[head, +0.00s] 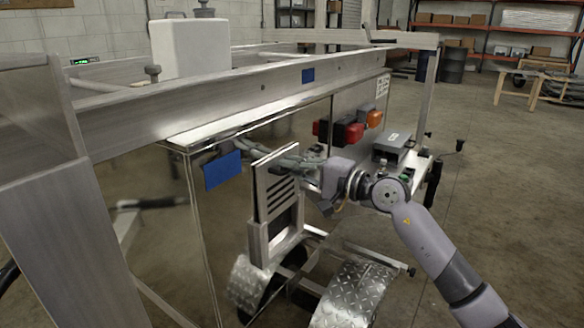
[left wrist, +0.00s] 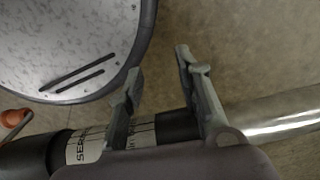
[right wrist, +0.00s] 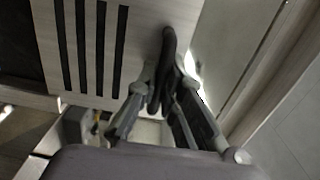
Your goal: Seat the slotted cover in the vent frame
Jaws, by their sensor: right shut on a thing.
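The slotted cover (head: 284,192) is a pale metal plate with several dark slots. It stands upright in the upper part of the aluminium vent frame (head: 258,200), whose lower opening shows dark below it. Whether the cover sits in the frame's channels or just before them I cannot tell. My right gripper (head: 292,160) reaches in from the right; in the right wrist view it (right wrist: 160,105) is shut on the dark handle of the cover (right wrist: 142,45). My left gripper (left wrist: 160,75) has its fingers apart and nothing visible held between the tips; it is not seen in the head view.
Diamond-plate fenders (head: 352,292) stand low below the frame. Red and amber lamps (head: 350,132) and a grey box (head: 394,150) lie near my right arm. Open floor lies to the right.

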